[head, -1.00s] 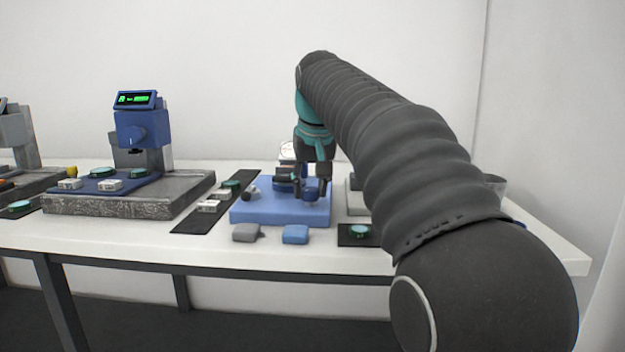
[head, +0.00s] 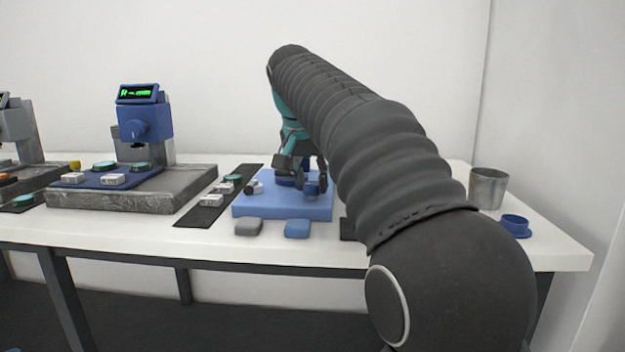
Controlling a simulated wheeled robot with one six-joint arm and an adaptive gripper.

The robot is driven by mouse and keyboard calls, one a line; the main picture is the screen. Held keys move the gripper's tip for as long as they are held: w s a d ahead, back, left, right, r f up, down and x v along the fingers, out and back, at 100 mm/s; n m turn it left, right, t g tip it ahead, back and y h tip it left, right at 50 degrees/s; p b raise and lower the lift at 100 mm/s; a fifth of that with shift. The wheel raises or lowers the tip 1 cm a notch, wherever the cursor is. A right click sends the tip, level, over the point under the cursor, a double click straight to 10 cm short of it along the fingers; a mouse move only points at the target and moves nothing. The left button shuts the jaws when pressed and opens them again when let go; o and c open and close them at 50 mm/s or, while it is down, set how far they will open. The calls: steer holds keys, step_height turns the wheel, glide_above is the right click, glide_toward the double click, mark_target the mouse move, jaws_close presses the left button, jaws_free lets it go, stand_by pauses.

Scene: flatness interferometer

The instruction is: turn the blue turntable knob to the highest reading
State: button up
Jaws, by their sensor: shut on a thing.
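A blue base block (head: 252,210) stands on the table near the middle of the head view. On it sit a dark blue turntable (head: 285,181) and a small blue knob (head: 312,188) at its front right. My gripper (head: 310,181) reaches down from behind my arm, tilted, with its dark fingers around the knob. It is shut on the knob, though the exact contact is partly hidden. A blue instrument (head: 146,122) at left carries a screen (head: 137,93) with green characters too small to read.
A stone plinth (head: 130,197) with a blue plate and small parts stands left. A black mat (head: 197,213) with parts lies beside the base. Grey (head: 248,227) and blue (head: 297,229) pads lie in front. A grey cup (head: 487,188) and blue dish (head: 515,226) stand right.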

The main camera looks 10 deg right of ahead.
stand_by(0.3)
steer(key=o, duration=1.1)
steer(key=shift+o, duration=0.2)
steer(key=v, duration=0.8)
